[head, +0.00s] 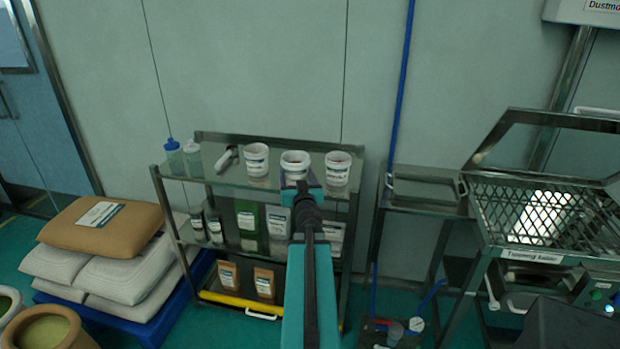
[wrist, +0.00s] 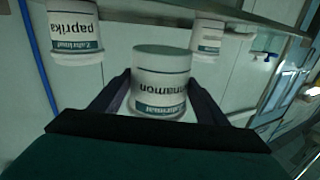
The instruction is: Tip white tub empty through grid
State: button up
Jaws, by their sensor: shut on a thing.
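Three white tubs stand in a row at the shelf top in the head view. The middle tub (head: 295,160) is at my gripper (head: 297,181). In the wrist view this tub (wrist: 161,82) reads "cinnamon", upside down in the picture, and sits between the fingers of my gripper (wrist: 158,82), which is shut on it. I cannot tell whether it touches the shelf. The right tub (head: 338,168) is labelled "paprika" in the wrist view (wrist: 75,32). The left tub (head: 256,160) is apart from my gripper. The grid (head: 500,212) lies in the sieve at the right, under a raised lid (head: 556,117).
The metal shelf rack (head: 168,200) also holds bottles, a scoop (head: 226,158), jars and packets. A tray (head: 425,190) lies on a stand between rack and sieve. A blue pole (head: 402,85) rises behind it. Sacks (head: 105,225) are stacked at the left.

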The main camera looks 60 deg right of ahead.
jog(key=w+a+n+t+y, duration=0.25)
jog(key=w+a+y, duration=0.35)
jog(key=a, duration=0.4)
jog(key=w+a+n+t+y, duration=0.2)
jog(key=w+a+n+y, duration=0.15)
jog(key=w+a, duration=0.6)
jog(key=w+a+n+t+y, duration=0.2)
jog(key=w+a+n+y, duration=0.3)
jog(key=a, duration=0.6)
jog(key=a+f+n+g+y, duration=0.2)
jog(key=a+n+y, duration=0.1)
jog(key=a, duration=0.8)
jog(key=s+a+f+n+g+y+b, duration=0.1)
jog(key=a+f+n+g+y, duration=0.2)
jog(key=a, duration=0.9)
jog(key=a+f+n+g+y, duration=0.2)
jog(key=a+n+y, duration=0.2)
jog(key=a+y, duration=0.4)
jog(key=a, duration=0.4)
jog(key=shift+s+f+g+b, duration=0.15)
jog(key=shift+f+g+b, duration=0.15)
jog(key=shift+g+b, duration=0.1)
